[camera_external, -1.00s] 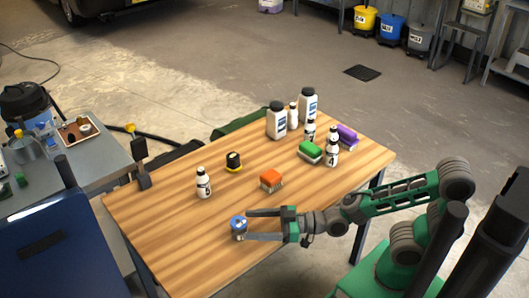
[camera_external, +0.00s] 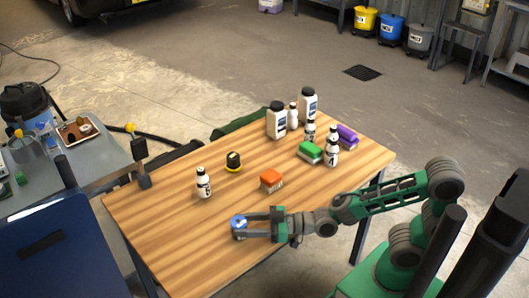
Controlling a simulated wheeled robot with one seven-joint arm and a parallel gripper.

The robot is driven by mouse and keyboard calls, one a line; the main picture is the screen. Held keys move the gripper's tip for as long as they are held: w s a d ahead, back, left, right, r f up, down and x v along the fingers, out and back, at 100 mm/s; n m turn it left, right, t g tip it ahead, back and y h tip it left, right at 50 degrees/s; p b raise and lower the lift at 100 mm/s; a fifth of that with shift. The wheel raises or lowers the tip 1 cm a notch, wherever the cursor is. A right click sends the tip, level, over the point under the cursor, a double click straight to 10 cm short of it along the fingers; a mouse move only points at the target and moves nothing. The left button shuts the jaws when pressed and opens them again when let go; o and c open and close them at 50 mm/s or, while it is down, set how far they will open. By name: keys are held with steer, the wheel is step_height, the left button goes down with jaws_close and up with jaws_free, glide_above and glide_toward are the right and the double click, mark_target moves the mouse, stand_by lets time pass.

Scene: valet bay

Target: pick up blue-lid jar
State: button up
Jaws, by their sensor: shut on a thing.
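The blue-lid jar (camera_external: 239,221) is near the front edge of the wooden table (camera_external: 180,235), left of my gripper. My gripper (camera_external: 240,229) reaches in from the right, low over the table, with its two fingers closed on either side of the jar. The fingers cover much of the jar's side, and the blue lid shows above them. I cannot tell whether the jar's base touches the table.
The table's left front is clear.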

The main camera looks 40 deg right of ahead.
steer(key=c, duration=0.4)
steer(key=shift+o, duration=0.2)
